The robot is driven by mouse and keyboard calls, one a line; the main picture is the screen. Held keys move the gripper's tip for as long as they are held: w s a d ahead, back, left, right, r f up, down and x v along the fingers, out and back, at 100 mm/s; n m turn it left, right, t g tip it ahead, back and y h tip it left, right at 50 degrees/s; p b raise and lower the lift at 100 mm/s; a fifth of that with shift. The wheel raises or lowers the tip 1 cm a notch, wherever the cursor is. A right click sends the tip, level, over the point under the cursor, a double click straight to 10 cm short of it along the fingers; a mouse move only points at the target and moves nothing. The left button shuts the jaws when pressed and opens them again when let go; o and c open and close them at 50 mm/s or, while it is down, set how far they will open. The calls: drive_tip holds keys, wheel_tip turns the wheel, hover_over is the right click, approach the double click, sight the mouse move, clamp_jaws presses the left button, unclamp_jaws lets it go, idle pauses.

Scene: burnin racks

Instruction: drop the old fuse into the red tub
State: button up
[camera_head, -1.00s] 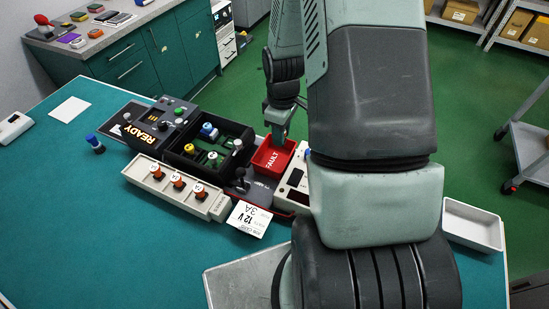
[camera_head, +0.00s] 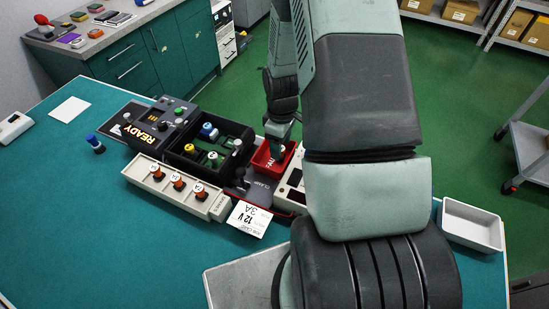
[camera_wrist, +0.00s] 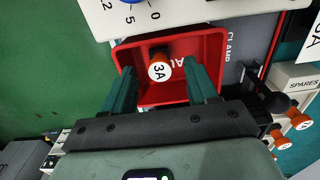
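The red tub (camera_head: 262,160) stands to the right of the black fuse rack in the head view. It fills the upper middle of the wrist view (camera_wrist: 208,45). A fuse with an orange collar and a white "3A" cap (camera_wrist: 159,71) shows inside the tub's outline in the wrist view. My gripper (camera_wrist: 160,72) is open over the tub, one green finger on each side of the fuse, with visible gaps. Whether the fuse rests on the tub floor is hard to tell. In the head view my gripper (camera_head: 278,151) reaches into the tub's opening and partly hides its label.
A beige spares tray (camera_head: 205,207) holds several orange-collared fuses in front of the rack (camera_head: 177,148). A white "12 V 3A" card (camera_head: 249,219) lies near it. A clamp lever stands beside the tub. An empty white tray (camera_head: 470,225) is at the right.

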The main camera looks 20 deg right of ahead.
drive_tip(key=shift+r, duration=0.1)
wheel_tip(320, 180, up, 11)
drive_tip(key=shift+f, duration=0.2)
idle(0.4)
drive_tip(key=s+a+r+m+t+h, duration=0.1)
drive_tip(key=s+a+r+m+t, duration=0.15)
drive_tip(key=r, duration=0.75)
drive_tip(key=s+a+r+m+t, duration=0.1)
drive_tip(key=s+a+r, duration=0.15)
drive_tip(key=r, duration=0.65)
drive_tip(key=s+a+r+m+t, duration=0.1)
drive_tip(key=s+a+r+m, duration=0.1)
drive_tip(key=s+r, duration=0.2)
drive_tip(key=s+a+r+m+t+y, duration=0.1)
drive_tip(key=s+a+r+m, duration=0.1)
drive_tip(key=s, duration=0.9)
wheel_tip(320, 180, up, 2)
drive_tip(key=shift+r+m, duration=0.2)
drive_tip(key=shift+m, duration=0.35)
